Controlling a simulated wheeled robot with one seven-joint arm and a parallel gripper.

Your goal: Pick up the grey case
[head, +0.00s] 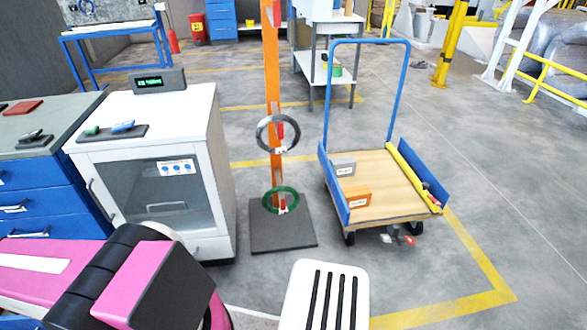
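The grey case (342,166) is a small box with a white label. It lies on the wooden deck of the blue trolley (385,188), near its back left corner. An orange case (357,196) with a white label lies just in front of it. My pink and black arm crosses the bottom left of the head view, well away from the trolley. My gripper's fingers do not show.
An orange post (271,90) on a dark base plate, carrying a grey ring (278,134) and a green ring (281,200), stands left of the trolley. A white cabinet (150,165) is further left. Floor is clear in front and right.

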